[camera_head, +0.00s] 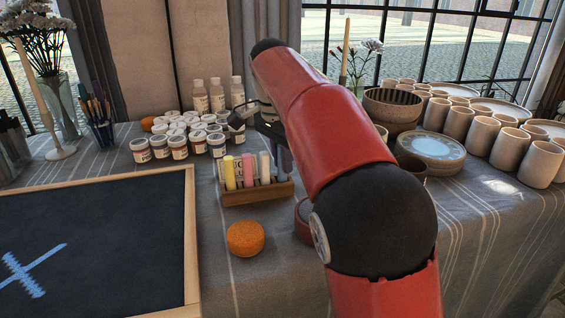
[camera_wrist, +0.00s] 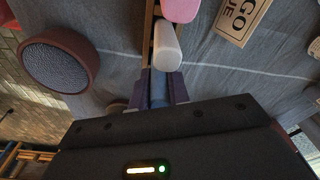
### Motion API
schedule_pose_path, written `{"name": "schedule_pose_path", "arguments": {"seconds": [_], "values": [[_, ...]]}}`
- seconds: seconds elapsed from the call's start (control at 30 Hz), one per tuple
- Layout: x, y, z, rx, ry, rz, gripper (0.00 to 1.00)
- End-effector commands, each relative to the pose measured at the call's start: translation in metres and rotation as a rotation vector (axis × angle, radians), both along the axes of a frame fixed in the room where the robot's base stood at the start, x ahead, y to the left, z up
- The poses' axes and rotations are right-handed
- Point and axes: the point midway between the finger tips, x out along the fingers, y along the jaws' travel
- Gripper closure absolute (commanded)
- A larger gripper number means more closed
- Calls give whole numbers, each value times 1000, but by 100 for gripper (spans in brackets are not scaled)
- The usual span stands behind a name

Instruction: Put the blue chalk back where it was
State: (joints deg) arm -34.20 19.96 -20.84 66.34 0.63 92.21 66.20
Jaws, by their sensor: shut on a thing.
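The wooden chalk rack (camera_head: 262,196) stands on the cloth-covered table, with yellow (camera_head: 229,173), pink (camera_head: 249,170) and white chalk upright in it. In the wrist view, my gripper (camera_wrist: 164,92) is shut on the blue chalk (camera_wrist: 158,86), which shows as a narrow blue strip between the dark fingers. The white chalk (camera_wrist: 167,50) and pink chalk (camera_wrist: 181,8) are just beyond it in line. In the head view, my gripper is at the rack's right end, partly behind my red arm. Whether the blue chalk's lower end touches the rack is hidden.
A framed blackboard (camera_head: 110,240) with a blue cross lies at left. A round dark dish (camera_wrist: 57,58) is close by. Paint jars (camera_head: 179,147) stand behind; bowls, plates and cups (camera_head: 541,164) fill the right side.

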Motion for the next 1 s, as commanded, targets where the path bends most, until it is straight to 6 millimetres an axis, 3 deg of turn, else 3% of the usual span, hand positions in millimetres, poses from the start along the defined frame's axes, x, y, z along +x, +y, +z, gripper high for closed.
{"name": "schedule_pose_path", "arguments": {"seconds": [0.53, 0.57, 0.7, 1.0], "values": [[0, 0, -13, 0, -2, 0, 100], [0, 0, -13, 0, -2, 0, 81], [0, 0, -13, 0, -2, 0, 63], [0, 0, -13, 0, -2, 0, 61]]}}
